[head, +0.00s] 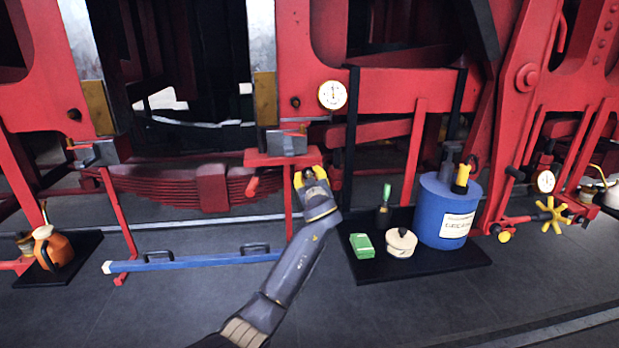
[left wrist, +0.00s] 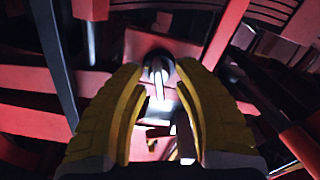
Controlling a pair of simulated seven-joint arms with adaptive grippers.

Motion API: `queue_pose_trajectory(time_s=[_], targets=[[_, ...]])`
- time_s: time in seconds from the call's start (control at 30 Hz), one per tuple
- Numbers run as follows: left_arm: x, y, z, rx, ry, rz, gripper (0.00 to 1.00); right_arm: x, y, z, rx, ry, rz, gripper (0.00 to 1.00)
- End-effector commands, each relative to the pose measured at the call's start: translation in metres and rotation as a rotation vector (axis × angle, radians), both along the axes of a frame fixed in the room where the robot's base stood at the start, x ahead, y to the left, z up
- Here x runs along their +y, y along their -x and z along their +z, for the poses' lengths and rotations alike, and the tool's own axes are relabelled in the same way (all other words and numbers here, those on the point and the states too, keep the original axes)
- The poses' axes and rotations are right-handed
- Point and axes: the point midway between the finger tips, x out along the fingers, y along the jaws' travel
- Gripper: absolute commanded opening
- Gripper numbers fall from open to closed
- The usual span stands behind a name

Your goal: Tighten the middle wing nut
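My left gripper (head: 309,174) has yellow fingers and reaches up to the red frame just below a grey metal block (head: 287,143). In the left wrist view its fingers are apart, with a visible gap between them. A grey round-headed part (left wrist: 158,64) with a pale bar below it shows beyond the gap, between the fingertips. I cannot tell whether this is the middle wing nut, or whether the fingers touch it. No wing nut is clearly recognisable in the head view. My right gripper is not in view.
A leaf spring (head: 210,188) hangs left of the gripper. A blue bar (head: 200,262) lies on the floor. At right, a black mat (head: 440,268) holds a blue canister (head: 447,210), a green box (head: 362,246) and a cream tin (head: 401,242). An orange oil can (head: 55,248) stands far left.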

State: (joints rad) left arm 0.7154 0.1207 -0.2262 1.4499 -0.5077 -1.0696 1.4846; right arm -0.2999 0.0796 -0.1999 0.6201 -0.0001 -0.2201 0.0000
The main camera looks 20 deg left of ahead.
Motion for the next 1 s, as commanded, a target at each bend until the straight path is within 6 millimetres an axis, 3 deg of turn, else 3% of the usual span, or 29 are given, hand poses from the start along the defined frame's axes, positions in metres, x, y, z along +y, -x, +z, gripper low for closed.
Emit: queue_pose_trajectory(time_s=[0.03,0.27,0.67,1.0], targets=[[-0.0001,0.0000,0.0000,0.000,0.000,0.000,0.24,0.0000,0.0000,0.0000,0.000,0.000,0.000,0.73],[-0.0002,0.0001,0.0000,0.000,0.000,0.000,0.00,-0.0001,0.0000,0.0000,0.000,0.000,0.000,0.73],[-0.0003,0.0001,0.0003,0.009,-0.016,0.000,0.00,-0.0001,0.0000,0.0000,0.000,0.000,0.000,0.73],[-0.0011,-0.0004,0.0009,0.109,-0.188,0.000,0.00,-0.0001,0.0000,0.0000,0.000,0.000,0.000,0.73]])
